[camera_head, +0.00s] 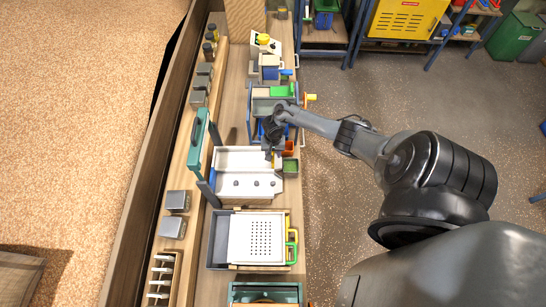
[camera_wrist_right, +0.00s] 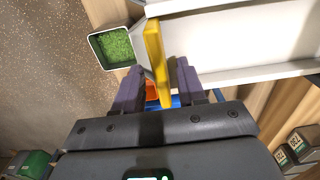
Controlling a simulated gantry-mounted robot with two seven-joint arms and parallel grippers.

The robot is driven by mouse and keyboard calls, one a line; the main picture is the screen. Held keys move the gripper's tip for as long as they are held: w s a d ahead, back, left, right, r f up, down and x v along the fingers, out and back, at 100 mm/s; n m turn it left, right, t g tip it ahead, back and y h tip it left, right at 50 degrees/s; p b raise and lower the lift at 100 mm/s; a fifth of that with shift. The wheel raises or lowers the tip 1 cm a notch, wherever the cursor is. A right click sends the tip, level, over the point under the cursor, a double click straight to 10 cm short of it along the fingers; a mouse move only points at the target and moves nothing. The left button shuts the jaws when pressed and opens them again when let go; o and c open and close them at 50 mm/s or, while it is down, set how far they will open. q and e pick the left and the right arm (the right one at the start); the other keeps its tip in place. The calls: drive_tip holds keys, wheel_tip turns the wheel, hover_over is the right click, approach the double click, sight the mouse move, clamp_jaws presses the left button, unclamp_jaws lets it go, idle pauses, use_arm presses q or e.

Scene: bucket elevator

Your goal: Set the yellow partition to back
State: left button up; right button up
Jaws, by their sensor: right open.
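The yellow partition (camera_wrist_right: 156,52) shows in the right wrist view as a thin upright strip at the end of a white tray (camera_wrist_right: 240,38). My right gripper (camera_wrist_right: 158,72) is open, with one dark finger on each side of the partition and a gap visible on both sides. My left gripper is not in view.
A small bin of green granules (camera_wrist_right: 115,45) stands beside the partition; it also shows in the head view (camera_head: 290,166). A teal-handled frame (camera_head: 198,140) rises at the tray's left. A perforated white tray (camera_head: 258,238) lies nearer.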

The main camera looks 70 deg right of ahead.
sight(273, 154)
drive_tip(key=shift+f+b, duration=0.35)
drive_tip(key=shift+f, duration=1.2)
drive_tip(key=shift+c, duration=0.3)
clamp_jaws()
